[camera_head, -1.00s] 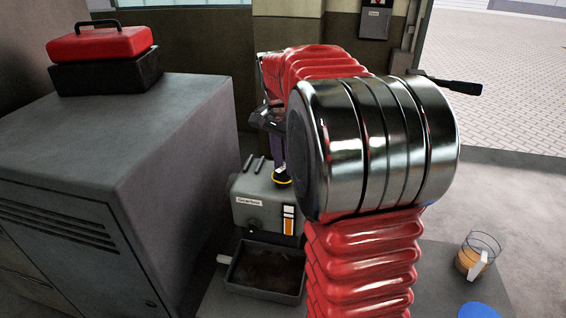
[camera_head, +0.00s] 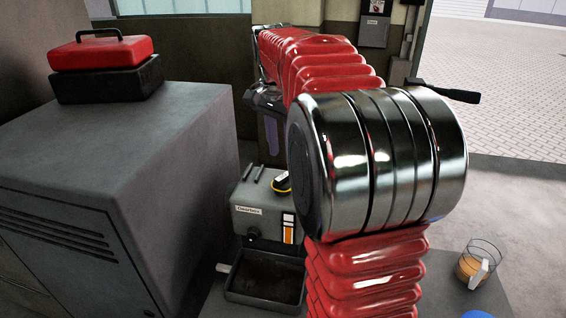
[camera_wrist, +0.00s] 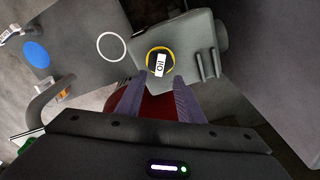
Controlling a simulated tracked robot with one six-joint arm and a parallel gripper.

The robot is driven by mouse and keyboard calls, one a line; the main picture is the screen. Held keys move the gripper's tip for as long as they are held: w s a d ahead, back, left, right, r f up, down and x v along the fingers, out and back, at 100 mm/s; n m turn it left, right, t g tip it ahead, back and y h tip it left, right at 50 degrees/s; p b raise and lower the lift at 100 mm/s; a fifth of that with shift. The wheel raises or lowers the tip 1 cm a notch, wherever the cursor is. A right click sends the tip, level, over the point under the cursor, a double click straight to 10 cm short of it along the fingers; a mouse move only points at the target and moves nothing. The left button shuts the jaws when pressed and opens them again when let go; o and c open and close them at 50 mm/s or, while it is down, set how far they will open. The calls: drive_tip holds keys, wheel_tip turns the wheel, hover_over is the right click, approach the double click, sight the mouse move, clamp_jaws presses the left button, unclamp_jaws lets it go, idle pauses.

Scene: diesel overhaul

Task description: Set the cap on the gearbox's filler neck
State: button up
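The cap (camera_head: 281,184), dark with a yellow rim, sits on top of the grey gearbox (camera_head: 262,212). In the wrist view the cap (camera_wrist: 160,62) shows from above with a white "Oil" label and its yellow rim on the gearbox (camera_wrist: 195,38). The filler neck under it is hidden, so I cannot tell how well the cap is seated. My gripper (camera_wrist: 160,80) is open, with its purple fingers apart and nothing between them. In the head view my gripper (camera_head: 270,138) is above the cap, with a gap between them.
A dark tray (camera_head: 263,292) stands before the gearbox. A grey cabinet (camera_head: 110,150) with a red toolbox (camera_head: 101,53) is at left. A jug of amber liquid (camera_head: 477,263) stands at right. A blue disc (camera_wrist: 36,54) and white ring (camera_wrist: 112,47) lie on the bench.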

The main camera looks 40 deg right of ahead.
wheel_tip(320, 180, up, 7)
drive_tip(key=shift+a+f, duration=0.2)
drive_tip(key=shift+a, duration=0.1)
